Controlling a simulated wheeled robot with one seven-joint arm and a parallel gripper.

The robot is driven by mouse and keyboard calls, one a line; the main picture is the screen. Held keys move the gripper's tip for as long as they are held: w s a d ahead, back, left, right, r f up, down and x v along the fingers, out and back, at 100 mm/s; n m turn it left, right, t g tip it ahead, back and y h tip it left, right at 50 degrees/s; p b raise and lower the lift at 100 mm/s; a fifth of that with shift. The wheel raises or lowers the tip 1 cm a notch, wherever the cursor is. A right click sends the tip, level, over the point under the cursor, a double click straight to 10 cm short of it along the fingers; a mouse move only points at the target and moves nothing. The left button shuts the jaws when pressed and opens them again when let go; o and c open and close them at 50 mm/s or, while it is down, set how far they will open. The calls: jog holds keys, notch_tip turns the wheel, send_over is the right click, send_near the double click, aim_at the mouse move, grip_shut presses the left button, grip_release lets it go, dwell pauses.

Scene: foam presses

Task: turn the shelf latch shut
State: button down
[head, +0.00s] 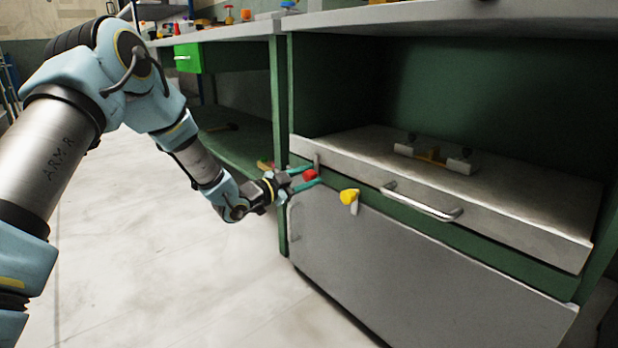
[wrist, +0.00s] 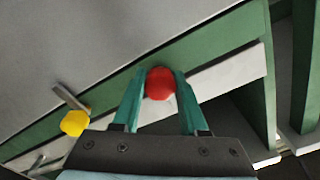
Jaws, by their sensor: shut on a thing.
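The red latch knob (head: 310,175) is on the green rail below the left end of the pull-out shelf (head: 520,217). My gripper (head: 304,178) is shut on the red knob, a teal finger on each side; in the wrist view the knob (wrist: 160,83) shows between the fingertips. A short grey bar (head: 317,161) stands up just above the knob, across the shelf's front edge. A yellow latch knob (head: 349,197) sits to the right on the same rail, its grey bar pointing down over the lower door. The fingers hide part of the red latch.
A grey door (head: 430,270) fills the front below the rail. The shelf has a metal handle (head: 422,203) and carries a pale fixture (head: 434,155). A green drawer (head: 187,58) is at the back left. The floor in front is clear.

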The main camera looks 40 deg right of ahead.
jog(key=shift+f, duration=0.1)
jog(key=shift+c, duration=2.2)
grip_release()
jog(key=a+p, duration=0.3)
jog(key=a, duration=0.8)
jog(key=shift+w, duration=0.3)
